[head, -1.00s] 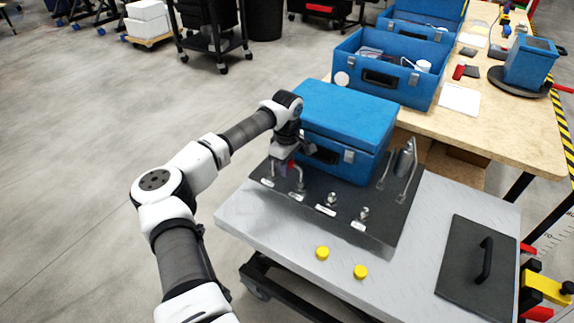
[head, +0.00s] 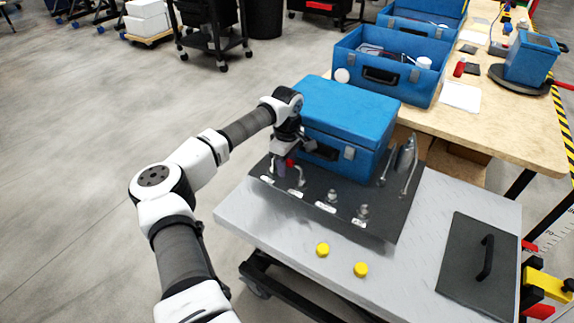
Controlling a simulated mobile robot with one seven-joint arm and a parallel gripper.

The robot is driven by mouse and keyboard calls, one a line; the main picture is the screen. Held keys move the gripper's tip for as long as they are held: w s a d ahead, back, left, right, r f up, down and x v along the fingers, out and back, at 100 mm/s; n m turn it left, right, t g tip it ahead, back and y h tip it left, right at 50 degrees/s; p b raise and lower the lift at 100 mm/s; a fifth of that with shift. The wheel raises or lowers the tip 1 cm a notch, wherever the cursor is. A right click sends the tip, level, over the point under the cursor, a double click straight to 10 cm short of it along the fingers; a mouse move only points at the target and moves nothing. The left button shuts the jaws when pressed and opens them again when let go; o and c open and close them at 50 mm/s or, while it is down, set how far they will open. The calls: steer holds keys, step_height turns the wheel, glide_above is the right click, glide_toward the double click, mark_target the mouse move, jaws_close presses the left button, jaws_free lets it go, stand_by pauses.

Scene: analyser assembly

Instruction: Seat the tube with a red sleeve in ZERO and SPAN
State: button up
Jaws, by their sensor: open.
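The tube with a red sleeve (head: 300,176) is a bent metal tube at the left end of a dark panel (head: 388,222). Its red part shows right beside my gripper. Its right leg comes down by the second label from the left; its left leg is mostly hidden. I cannot tell whether its ends are fully seated. My gripper (head: 281,168) points down over this left end, close to the tube, and is open. Two bare metal fittings, one in the middle (head: 331,196) and one on the right (head: 363,212), stand by the other labels. The label lettering is too small to read.
A metal cylinder with bent tubing (head: 404,160) rises at the panel's right end. Two yellow caps (head: 322,250) (head: 361,270) and a black plate with a handle (head: 478,262) lie on the grey cart top (head: 420,270).

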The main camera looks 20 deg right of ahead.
step_height(320, 180, up, 13)
steer(key=b, duration=0.1)
steer(key=shift+b, duration=0.4)
